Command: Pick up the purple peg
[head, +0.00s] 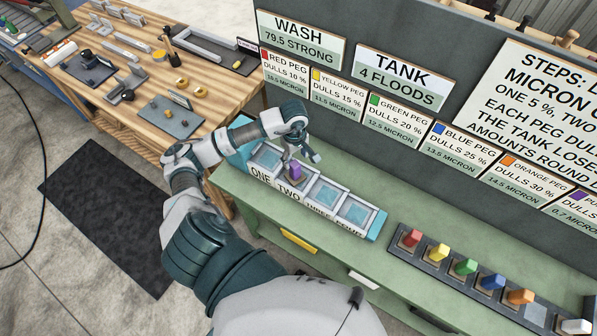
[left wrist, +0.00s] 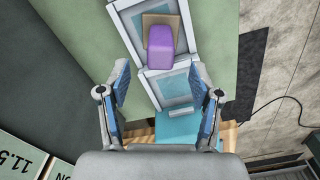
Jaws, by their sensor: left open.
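The purple peg (head: 295,171) stands in the compartment marked TWO of the tray (head: 377,229) on the green bench. In the left wrist view the purple peg (left wrist: 164,48) is on a brown square base, beyond the fingertips and roughly centred between them. My left gripper (head: 302,160) is above the tray, close to the peg in the head view. In the left wrist view my left gripper (left wrist: 161,82) is open, with nothing between its fingers. Whether a finger touches the peg cannot be told, but a gap shows in the wrist view. My right gripper is not in view.
A dark rack (head: 403,247) of coloured pegs, red, yellow, green, blue and orange among them, sits on the bench to the right. A grey sign wall (head: 345,108) rises behind the tray. A wooden table (head: 60,85) with tools stands at the left.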

